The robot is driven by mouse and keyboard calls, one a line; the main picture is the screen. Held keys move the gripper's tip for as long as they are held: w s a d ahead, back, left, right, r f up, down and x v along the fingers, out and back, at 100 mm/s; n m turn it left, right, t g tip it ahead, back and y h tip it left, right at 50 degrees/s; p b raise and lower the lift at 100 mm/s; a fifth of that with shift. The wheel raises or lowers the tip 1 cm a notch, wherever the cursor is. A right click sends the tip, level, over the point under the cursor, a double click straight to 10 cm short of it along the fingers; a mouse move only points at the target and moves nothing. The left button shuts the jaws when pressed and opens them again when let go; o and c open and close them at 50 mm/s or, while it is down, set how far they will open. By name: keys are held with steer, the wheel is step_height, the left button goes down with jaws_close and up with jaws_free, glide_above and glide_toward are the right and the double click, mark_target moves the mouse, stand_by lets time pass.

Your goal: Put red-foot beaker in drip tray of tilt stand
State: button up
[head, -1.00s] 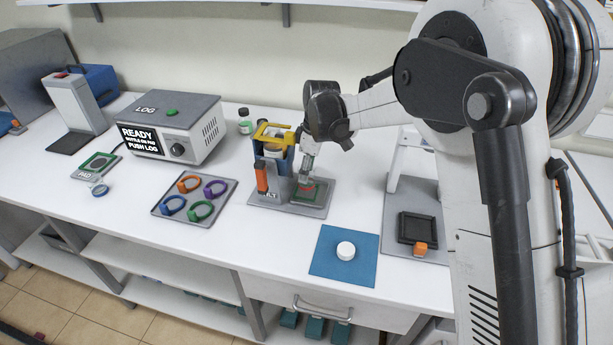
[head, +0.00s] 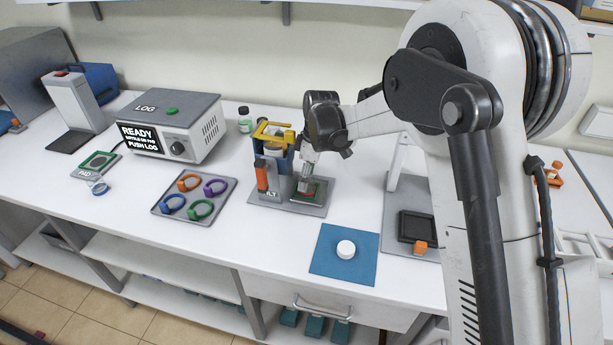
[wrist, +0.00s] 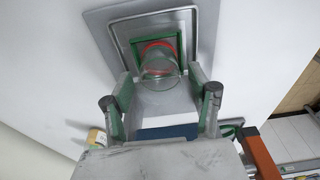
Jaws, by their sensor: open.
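The clear red-foot beaker (wrist: 160,66) stands on the green-framed drip tray (wrist: 178,42) of the tilt stand in the wrist view; its red ring shows at the base. In the head view the drip tray (head: 320,190) is partly hidden behind my gripper (head: 306,184). The tilt stand (head: 273,145) has a blue upright, a yellow clamp and an orange-topped post on a grey base. My gripper is open, its fingers (wrist: 160,92) on either side of the beaker at the near side. Whether a finger touches the beaker cannot be told.
A blue mat (head: 325,262) with a white lid-like disc (head: 346,249) lies in front. A grey tray (head: 172,210) of coloured rings is to the left. A dark square stand (head: 416,228) with an orange knob is to the right. The white LOG box (head: 170,125) stands behind left.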

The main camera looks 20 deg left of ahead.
step_height(320, 180, up, 12)
steer(key=d, duration=0.1)
steer(key=shift+d+b, duration=0.35)
steer(key=shift+d, duration=0.05)
steer(key=shift+r, duration=0.1)
steer(key=s+d+r+m+t, duration=0.2)
steer(key=s+d+r+m, duration=0.3)
steer(key=d, duration=0.6)
steer(key=s+d+r+m+t, duration=0.1)
steer(key=s+d+r+m, duration=0.35)
steer(key=d, duration=0.65)
steer(key=s+d+f+m+t+h, duration=0.1)
steer(key=s+d+f+m+t, duration=0.2)
steer(key=s+d+m, duration=0.6)
steer(key=s+d+t, duration=0.1)
steer(key=s+d, duration=0.6)
steer(key=s, duration=0.4)
steer(key=shift+d+h, duration=0.4)
